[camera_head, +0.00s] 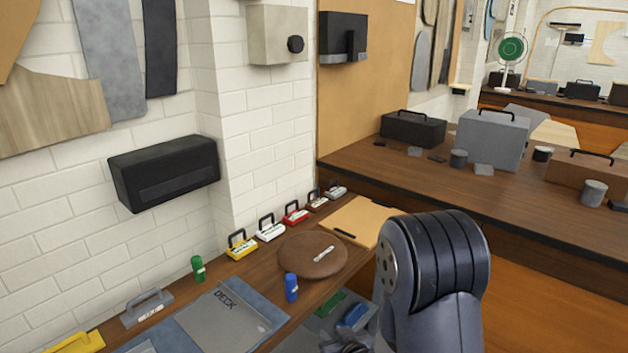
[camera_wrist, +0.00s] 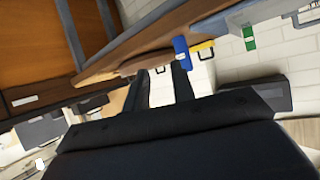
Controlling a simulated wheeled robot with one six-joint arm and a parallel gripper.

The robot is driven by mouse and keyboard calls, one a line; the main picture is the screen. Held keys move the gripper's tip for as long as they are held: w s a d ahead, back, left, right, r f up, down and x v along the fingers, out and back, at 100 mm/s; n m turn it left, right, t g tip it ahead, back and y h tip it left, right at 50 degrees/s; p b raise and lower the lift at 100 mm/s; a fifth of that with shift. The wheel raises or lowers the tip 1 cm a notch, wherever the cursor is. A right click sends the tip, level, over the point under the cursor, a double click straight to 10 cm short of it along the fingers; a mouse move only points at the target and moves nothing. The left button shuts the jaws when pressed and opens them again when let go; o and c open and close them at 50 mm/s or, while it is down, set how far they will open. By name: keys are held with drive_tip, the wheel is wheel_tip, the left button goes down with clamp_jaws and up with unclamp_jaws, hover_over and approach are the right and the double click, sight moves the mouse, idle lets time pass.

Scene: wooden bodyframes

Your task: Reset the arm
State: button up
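My arm (camera_head: 437,265) rises in the front of the head view, right of the wooden bench. Its dark rounded link covers part of the bench's right side. My gripper's two dark fingers show in the wrist view, and my gripper (camera_wrist: 160,72) is open, with a clear gap and nothing held between them. The wrist view is tilted, with the bench edge running across its top. A blue cylinder (camera_wrist: 182,49) shows just beyond the right finger. The same blue cylinder (camera_head: 291,287) stands on the bench in the head view.
The bench holds a round wooden board (camera_head: 312,262), a green cylinder (camera_head: 198,268), a grey sheet marked DECK (camera_head: 222,318) and several small coloured handled boxes. A bin (camera_head: 345,318) with coloured items is beside my arm. A second bench (camera_head: 400,165) with cases stands behind.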

drive_tip(key=s+d+f+m+h+p, duration=0.2)
drive_tip(key=s+d+m+h, duration=0.1)
drive_tip(key=d, duration=0.7)
drive_tip(key=shift+d+m+t+h, duration=0.2)
drive_tip(key=shift+m+t+h, duration=0.1)
drive_tip(key=shift+h, duration=0.3)
drive_tip(key=shift+a, duration=0.1)
